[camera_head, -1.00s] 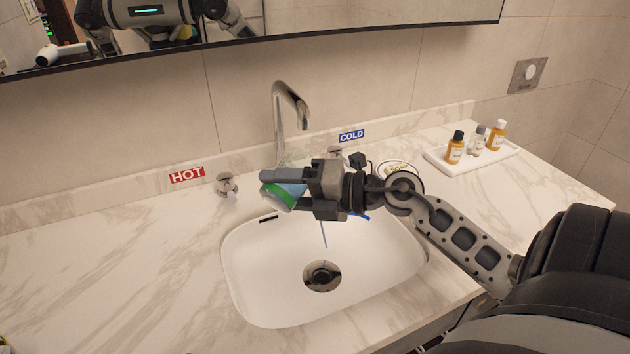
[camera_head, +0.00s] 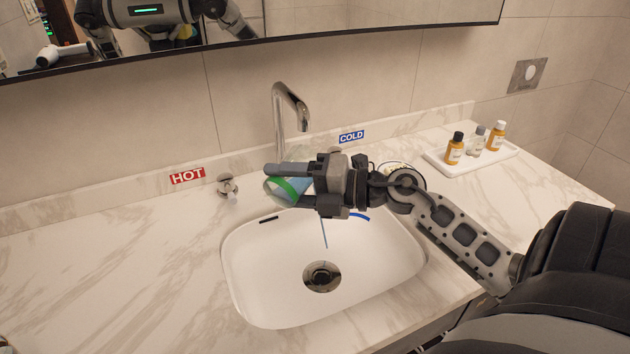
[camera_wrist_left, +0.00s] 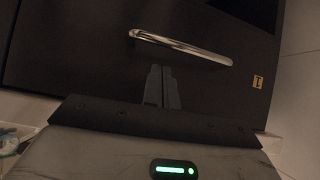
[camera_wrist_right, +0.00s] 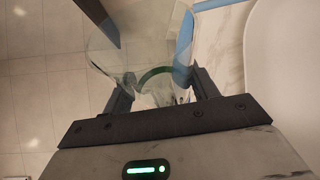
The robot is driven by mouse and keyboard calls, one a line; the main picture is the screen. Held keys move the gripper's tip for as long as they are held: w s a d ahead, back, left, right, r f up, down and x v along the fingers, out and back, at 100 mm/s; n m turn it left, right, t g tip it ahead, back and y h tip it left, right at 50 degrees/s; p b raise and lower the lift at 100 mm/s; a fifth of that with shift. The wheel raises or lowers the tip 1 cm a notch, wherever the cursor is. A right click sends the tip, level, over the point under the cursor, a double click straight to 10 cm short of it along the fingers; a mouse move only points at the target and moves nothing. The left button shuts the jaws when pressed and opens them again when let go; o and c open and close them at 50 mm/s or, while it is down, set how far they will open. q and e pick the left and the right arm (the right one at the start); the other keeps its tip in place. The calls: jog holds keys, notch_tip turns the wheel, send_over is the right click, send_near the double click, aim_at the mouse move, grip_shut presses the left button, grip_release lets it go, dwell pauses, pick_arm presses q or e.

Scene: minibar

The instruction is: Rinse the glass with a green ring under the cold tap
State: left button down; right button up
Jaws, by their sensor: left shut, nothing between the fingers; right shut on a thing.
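The glass (camera_head: 281,188) with a green ring is held tilted over the sink, just below the spout of the tap (camera_head: 288,105). My right gripper (camera_head: 290,186) is shut on it, fingers on either side. The right wrist view shows the clear glass (camera_wrist_right: 125,62) and its green band between the fingers (camera_wrist_right: 163,88). A blue stream shows at the glass, and a thin blue streak (camera_head: 324,234) hangs below the gripper. The cold knob is mostly hidden behind the gripper, below the COLD label (camera_head: 351,136). My left gripper (camera_wrist_left: 162,68) is shut and empty.
The white sink (camera_head: 260,285) has a drain (camera_head: 321,276) in its middle. The hot knob (camera_head: 227,185) stands left of the spout by the HOT label (camera_head: 187,175). A tray (camera_head: 497,155) with bottles is at the right. A metal handle (camera_wrist_left: 180,46) is near my left gripper.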

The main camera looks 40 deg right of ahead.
jog(key=shift+w+d+r+m, duration=0.1)
jog(key=shift+d+r+m, duration=0.15)
jog(key=shift+r+m, duration=0.05)
jog(key=shift+d+r+m+y+p, duration=0.15)
jog(key=shift+r+m+y+p, duration=0.2)
jog(key=shift+m+p, duration=0.2)
dwell(0.5)
